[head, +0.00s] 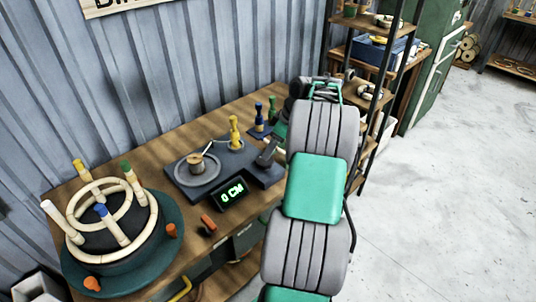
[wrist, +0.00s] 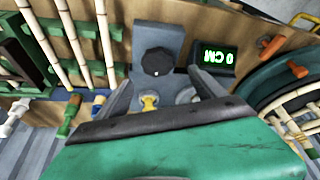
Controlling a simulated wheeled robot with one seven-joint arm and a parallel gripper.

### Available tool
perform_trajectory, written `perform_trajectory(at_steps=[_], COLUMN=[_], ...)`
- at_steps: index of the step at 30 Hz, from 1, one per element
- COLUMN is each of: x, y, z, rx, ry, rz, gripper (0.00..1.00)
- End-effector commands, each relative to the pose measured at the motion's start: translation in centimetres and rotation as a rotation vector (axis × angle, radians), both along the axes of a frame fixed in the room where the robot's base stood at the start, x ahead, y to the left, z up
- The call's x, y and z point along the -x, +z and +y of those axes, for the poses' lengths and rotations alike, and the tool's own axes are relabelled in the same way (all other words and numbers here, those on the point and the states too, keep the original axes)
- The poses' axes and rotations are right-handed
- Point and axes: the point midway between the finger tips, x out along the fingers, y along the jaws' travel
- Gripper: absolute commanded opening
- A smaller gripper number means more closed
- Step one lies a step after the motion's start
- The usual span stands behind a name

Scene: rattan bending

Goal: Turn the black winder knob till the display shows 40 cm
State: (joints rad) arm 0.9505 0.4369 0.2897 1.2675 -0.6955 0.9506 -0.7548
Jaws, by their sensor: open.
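The black winder knob (wrist: 157,62) sits on a blue-grey block in the wrist view.
A wooden spool (head: 196,162) and a yellow peg (head: 235,132) stand on the bench left of my gripper. A round bending jig (head: 117,268) with pale rattan fills the bench's left end. A shelf rack (head: 372,110) stands behind my arm.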

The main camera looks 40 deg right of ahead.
Motion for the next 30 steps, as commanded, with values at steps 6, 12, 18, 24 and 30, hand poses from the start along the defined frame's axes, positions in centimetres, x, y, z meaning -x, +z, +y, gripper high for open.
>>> perform_trajectory(at_steps=[6,12,18,24,30], x=[-0.7,-2.0,-2.5,-2.6,-2.6], y=[-2.7,-6.0,-7.3,-7.4,-7.3], z=[-0.1,0.4,0.6,0.6,0.6], rx=[-0.001,0.000,0.003,0.003,0.003], ry=[0.009,0.006,0.005,0.004,0.004], rz=[-0.004,-0.004,-0.006,-0.006,-0.006], gripper=[0.79,0.79,0.79,0.77,0.61])
